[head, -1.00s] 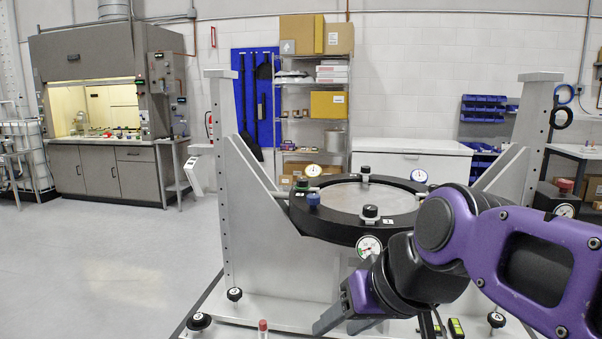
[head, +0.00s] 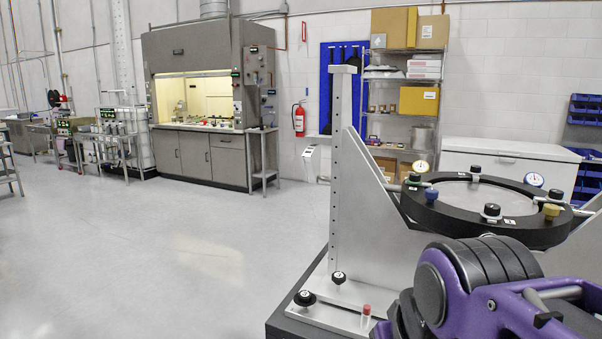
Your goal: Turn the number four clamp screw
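The mirror fixture's black ring (head: 450,218) stands at the right, around a pale round disc (head: 470,195). Several knobs sit on the ring: a blue knob (head: 431,195), a yellow knob (head: 551,211), a front black knob (head: 491,210) and other black ones. Two black knobs with white marks stand at the left of the fixture base: a rear base knob (head: 338,277) and a front base knob (head: 305,298). Their numbers are too small to read surely, so I cannot tell which screw is number four. My purple and black arm covers the base's right part. My gripper is out of view.
A grey upright post (head: 343,170) rises at the fixture's left. Open floor (head: 180,260) lies left. A fume hood (head: 210,90) stands behind.

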